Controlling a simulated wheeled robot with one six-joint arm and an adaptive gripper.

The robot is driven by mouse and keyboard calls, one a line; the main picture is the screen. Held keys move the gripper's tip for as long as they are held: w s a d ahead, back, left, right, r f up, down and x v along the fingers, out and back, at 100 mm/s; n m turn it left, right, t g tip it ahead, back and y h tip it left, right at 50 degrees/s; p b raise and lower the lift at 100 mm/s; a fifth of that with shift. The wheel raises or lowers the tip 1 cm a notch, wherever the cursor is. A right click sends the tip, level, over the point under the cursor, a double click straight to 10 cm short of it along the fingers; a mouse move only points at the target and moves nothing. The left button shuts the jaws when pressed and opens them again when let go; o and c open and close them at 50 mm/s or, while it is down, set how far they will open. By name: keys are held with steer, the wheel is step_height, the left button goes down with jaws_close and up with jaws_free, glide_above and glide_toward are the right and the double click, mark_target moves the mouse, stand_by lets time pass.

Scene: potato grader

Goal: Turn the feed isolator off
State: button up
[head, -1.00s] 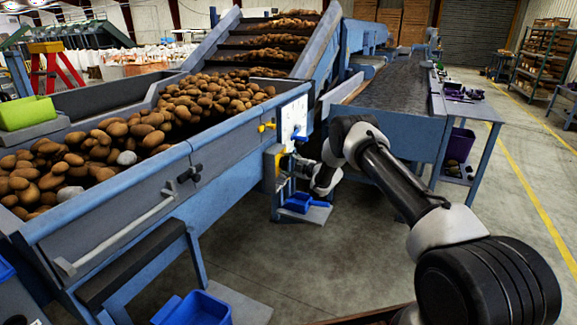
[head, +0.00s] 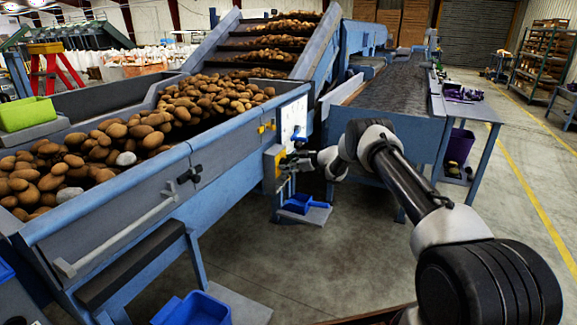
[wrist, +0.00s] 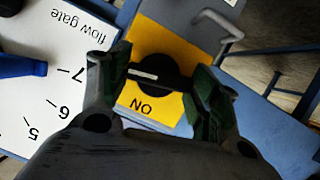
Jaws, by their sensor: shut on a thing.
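The feed isolator is a yellow plate (wrist: 180,101) with a round black knob (wrist: 158,68), marked ON in lettering that is upside down in the wrist view. A white pointer line on the knob lies roughly level across the picture, running toward the left finger. My gripper (wrist: 160,82) has one finger on each side of the knob and is shut on it. In the head view the isolator is the yellow box (head: 269,161) on the machine's side, and my gripper (head: 287,160) reaches it from the right. The fingertips are too small to judge there.
A white flow gate dial (wrist: 35,105) with a blue pointer (wrist: 20,66) sits left of the isolator. A grey handle (wrist: 218,28) is at upper right. Potatoes (head: 110,150) fill the hopper; a blue scoop (head: 300,203) lies below. Open floor lies in front.

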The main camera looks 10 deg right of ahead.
steer(key=shift+m+g+y, duration=0.3)
steer(key=shift+m+g, duration=0.3)
steer(key=shift+m, duration=0.1)
steer(key=o, duration=1)
steer(key=v, duration=1.2)
steer(key=shift+d+f, duration=0.15)
